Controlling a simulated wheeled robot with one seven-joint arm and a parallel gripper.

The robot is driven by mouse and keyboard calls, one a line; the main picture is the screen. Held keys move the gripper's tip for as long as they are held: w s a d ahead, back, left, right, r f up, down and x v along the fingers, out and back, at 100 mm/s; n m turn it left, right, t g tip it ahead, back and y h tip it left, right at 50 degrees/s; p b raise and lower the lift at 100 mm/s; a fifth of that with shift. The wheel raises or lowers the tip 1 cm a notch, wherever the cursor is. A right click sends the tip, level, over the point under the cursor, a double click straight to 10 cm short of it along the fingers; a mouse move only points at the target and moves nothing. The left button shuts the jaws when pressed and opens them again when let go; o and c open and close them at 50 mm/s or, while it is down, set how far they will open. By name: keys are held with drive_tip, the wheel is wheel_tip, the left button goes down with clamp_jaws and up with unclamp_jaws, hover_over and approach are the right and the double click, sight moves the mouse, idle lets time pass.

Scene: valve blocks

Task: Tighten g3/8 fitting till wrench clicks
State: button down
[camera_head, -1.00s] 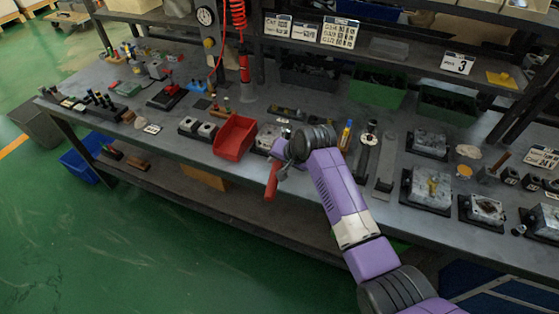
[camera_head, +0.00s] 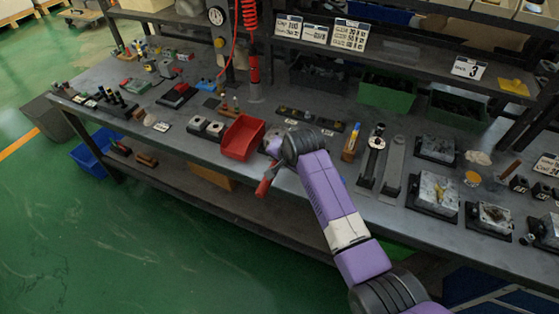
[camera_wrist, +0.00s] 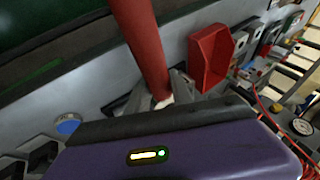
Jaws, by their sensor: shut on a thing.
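My gripper (camera_head: 273,164) is at the front edge of the bench, right of the red bin, and is shut on a red-handled wrench. The red handle (camera_head: 263,187) points down and to the left over the bench edge. In the wrist view the handle (camera_wrist: 140,45) runs from the top edge down to the grey fingers (camera_wrist: 172,88). The wrench's working end is hidden by my gripper and wrist. A grey block (camera_head: 273,136) shows partly behind my wrist. I cannot make out the g3/8 fitting or whether the wrench is on it.
The red bin (camera_head: 242,137) stands close to the left of my gripper. Right of my arm are a tool with a ring end (camera_head: 376,143) and several valve blocks, one with a brass fitting (camera_head: 440,188). Green bins (camera_head: 387,93) stand at the back. Floor in front is clear.

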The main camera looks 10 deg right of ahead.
drive_tip(key=shift+w+a+r, duration=0.1)
drive_tip(key=shift+r, duration=0.05)
drive_tip(key=shift+w+a+m+h+b, duration=0.6)
drive_tip(key=shift+w+a+m, duration=0.15)
drive_tip(key=shift+a+m, duration=0.2)
drive_tip(key=shift+a, duration=0.15)
drive_tip(key=shift+s+d+n+y+p, duration=0.55)
drive_tip(key=shift+d+n+p, duration=0.2)
drive_tip(key=shift+d+p, duration=0.2)
drive_tip(key=shift+r, duration=0.15)
idle(0.3)
